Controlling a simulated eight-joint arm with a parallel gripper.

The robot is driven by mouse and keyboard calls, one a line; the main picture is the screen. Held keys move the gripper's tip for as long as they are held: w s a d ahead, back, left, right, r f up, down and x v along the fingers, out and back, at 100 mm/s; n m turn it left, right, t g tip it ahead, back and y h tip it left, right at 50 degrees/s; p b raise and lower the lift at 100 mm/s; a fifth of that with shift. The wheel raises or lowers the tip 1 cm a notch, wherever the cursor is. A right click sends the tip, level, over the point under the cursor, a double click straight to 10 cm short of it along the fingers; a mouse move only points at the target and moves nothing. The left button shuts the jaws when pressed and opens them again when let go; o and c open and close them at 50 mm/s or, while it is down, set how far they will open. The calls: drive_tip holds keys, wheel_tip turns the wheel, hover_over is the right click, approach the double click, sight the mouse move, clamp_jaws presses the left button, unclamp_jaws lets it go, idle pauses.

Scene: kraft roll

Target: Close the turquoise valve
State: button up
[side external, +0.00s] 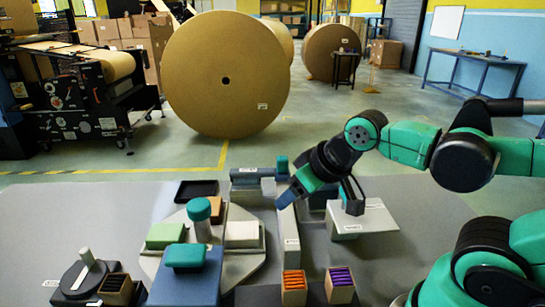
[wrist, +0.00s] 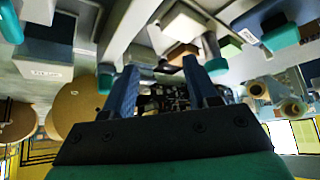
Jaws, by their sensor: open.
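Several turquoise parts are in view, and I cannot tell for sure which is the valve. In the side view a round turquoise cap (side external: 200,209) stands upright on a pale post on the grey platform. A flat turquoise block (side external: 186,256) sits on a blue box at the front, and a small turquoise cylinder (side external: 282,165) stands at the back. My gripper (side external: 286,200) is tilted down to the left, right of the cap and apart from it. In the wrist view my two blue fingers (wrist: 160,72) are spread with nothing held between them. Turquoise parts show beside both fingers.
A long grey bar (side external: 288,233) runs below my gripper. A labelled grey box (side external: 361,220) stands to its right. A dark round base with a white lever (side external: 83,271) is at front left, and small bins (side external: 294,288) at the front. Large kraft rolls (side external: 228,75) stand behind.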

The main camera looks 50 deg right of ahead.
sight(346, 194)
drive_tip(key=s+d+m+g, duration=0.1)
drive_tip(key=d+m+g, duration=0.1)
drive_tip(key=d+m, duration=0.1)
drive_tip(key=s+d+m+g, duration=0.1)
drive_tip(key=d+m+g, duration=0.1)
drive_tip(key=d, duration=0.4)
drive_tip(key=s+d+m+g, duration=0.1)
drive_tip(key=d+m+g, duration=0.2)
drive_tip(key=d+m, duration=0.1)
drive_tip(key=shift+d+r, duration=0.15)
drive_tip(key=shift+d+f, duration=0.1)
drive_tip(key=shift+f, duration=2.65)
drive_tip(key=shift+c, duration=0.2)
clamp_jaws()
